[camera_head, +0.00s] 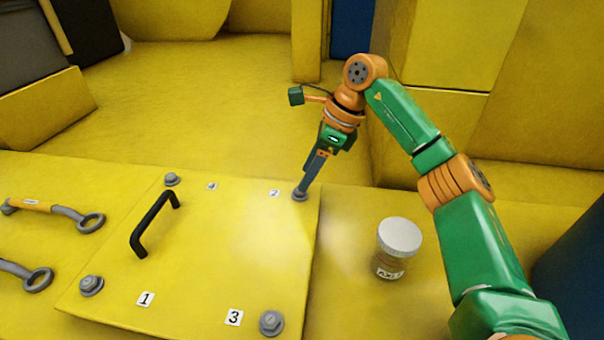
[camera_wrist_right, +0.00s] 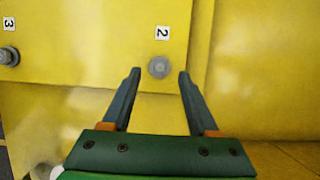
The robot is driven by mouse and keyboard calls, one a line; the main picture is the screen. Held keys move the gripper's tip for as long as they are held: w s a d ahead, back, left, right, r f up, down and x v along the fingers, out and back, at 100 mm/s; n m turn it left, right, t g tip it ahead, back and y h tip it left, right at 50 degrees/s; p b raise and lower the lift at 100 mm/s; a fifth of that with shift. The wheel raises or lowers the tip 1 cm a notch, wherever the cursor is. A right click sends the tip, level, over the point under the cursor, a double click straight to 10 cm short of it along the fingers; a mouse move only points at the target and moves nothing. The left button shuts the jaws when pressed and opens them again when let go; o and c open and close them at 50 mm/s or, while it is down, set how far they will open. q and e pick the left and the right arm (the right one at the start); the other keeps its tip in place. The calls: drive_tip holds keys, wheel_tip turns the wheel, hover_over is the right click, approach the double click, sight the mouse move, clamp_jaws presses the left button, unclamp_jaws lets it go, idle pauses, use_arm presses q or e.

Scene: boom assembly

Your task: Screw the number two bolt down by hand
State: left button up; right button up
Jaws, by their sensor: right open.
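The number two bolt (camera_head: 299,195) is a grey bolt at the far right corner of the yellow cover plate (camera_head: 215,240), beside the label "2" (camera_head: 275,193). In the right wrist view the bolt (camera_wrist_right: 158,67) shows as a round grey head just beyond and between the fingertips. My right gripper (camera_head: 302,188) points down at the bolt from above. In the wrist view its fingers (camera_wrist_right: 158,72) are apart, with nothing between them but the view of the bolt. I cannot tell the exact height gap. My left gripper is not in view.
Other bolts sit at the plate's corners: near label 1 (camera_head: 91,285), near label 3 (camera_head: 271,322) and far left (camera_head: 172,180). A black handle (camera_head: 154,223) rises from the plate. A lidded jar (camera_head: 398,248) stands right; wrenches (camera_head: 55,211) lie left.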

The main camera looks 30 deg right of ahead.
drive_tip(key=x, duration=0.3)
drive_tip(key=shift+a+f, duration=0.15)
drive_tip(key=shift+f, duration=0.1)
drive_tip(key=shift+w+f, duration=0.2)
drive_tip(key=shift+s+r, duration=0.1)
drive_tip(key=shift+s, duration=0.05)
drive_tip(key=c, duration=0.5)
clamp_jaws()
drive_tip(key=m+h, duration=0.1)
drive_tip(key=m, duration=0.2)
drive_tip(key=m+t+b, duration=0.1)
drive_tip(key=m, duration=0.1)
drive_tip(key=shift+m+t+h, duration=0.3)
drive_tip(key=shift+m+h, duration=0.1)
drive_tip(key=m+h, duration=0.1)
drive_tip(key=m, duration=0.1)
drive_tip(key=m+h+b, duration=0.1)
drive_tip(key=m, duration=0.2)
drive_tip(key=shift+a, duration=0.2)
drive_tip(key=shift+r+m, duration=0.1)
drive_tip(key=shift+m, duration=0.3)
